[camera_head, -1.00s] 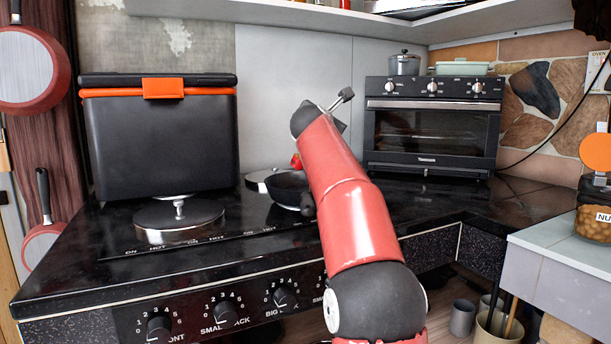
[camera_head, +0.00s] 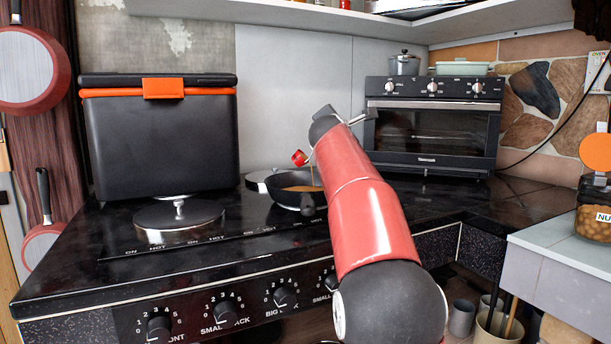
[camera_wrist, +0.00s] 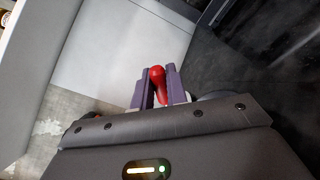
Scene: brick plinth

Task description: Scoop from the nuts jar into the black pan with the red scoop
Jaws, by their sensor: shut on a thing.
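The red scoop (camera_head: 299,158) shows over the black pan (camera_head: 284,200), tilted. In the wrist view, the purple fingers of my gripper (camera_wrist: 159,76) are shut on the scoop's red handle (camera_wrist: 158,74). In the head view my arm hides the gripper and part of the scoop. The nuts jar (camera_head: 593,223), clear with brown nuts and a partly visible "NU" label, stands on the white counter at the right edge.
The pan is on the black stove (camera_head: 110,265). A toaster oven (camera_head: 432,137) stands at the back right. An orange round lid (camera_head: 596,151) shows above the jar.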

